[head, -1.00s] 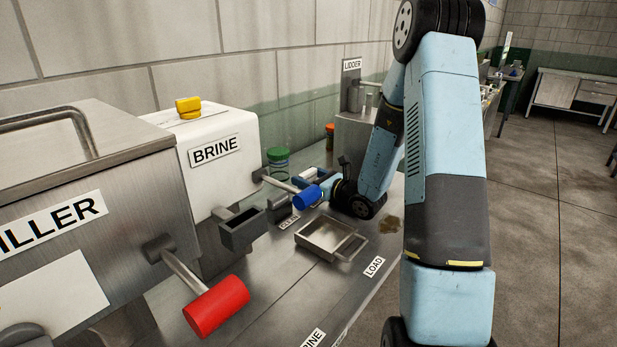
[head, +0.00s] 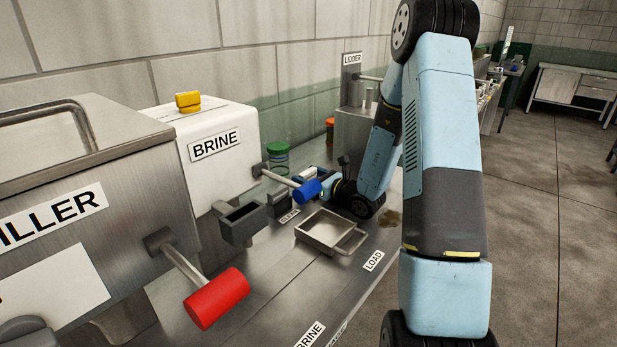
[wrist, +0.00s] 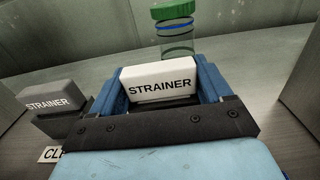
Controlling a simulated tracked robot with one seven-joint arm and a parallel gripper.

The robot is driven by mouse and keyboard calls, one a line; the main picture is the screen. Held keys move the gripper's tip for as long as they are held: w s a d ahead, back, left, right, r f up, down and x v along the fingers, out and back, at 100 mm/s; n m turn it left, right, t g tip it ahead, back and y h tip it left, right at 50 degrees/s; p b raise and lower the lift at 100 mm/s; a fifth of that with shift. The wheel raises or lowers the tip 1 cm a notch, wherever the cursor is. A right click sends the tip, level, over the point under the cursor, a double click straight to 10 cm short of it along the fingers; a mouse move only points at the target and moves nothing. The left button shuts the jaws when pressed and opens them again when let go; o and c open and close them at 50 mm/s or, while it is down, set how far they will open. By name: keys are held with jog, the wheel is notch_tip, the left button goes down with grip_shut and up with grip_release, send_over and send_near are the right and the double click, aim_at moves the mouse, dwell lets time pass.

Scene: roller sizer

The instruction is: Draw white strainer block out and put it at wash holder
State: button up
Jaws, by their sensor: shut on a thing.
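The white block marked STRAINER (wrist: 158,84) sits between the two blue fingers of my gripper (wrist: 160,73) in the wrist view. My gripper is shut on it. I cannot tell whether its underside touches anything. A grey block marked STRAINER (wrist: 53,100) stands in a dark holder (wrist: 64,127) to the left, with a partly hidden label starting "CL". I see no label reading wash.
A green-lidded jar (wrist: 177,32) stands just beyond the white block. The blue-ended lever (head: 306,190) and an open dark box (head: 243,223) project from the white BRINE unit (head: 215,150). A metal tray (head: 325,232) and bare counter lie in front.

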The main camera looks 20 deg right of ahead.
jog(key=shift+f, duration=0.1)
jog(key=o, duration=1)
jog(key=shift+s, duration=0.1)
jog(key=shift+f, duration=0.1)
jog(key=v, duration=1.3)
jog(key=shift+s+d, duration=0.1)
jog(key=shift+s, duration=0.1)
jog(key=shift+s+d, duration=0.1)
jog(key=shift+s, duration=0.05)
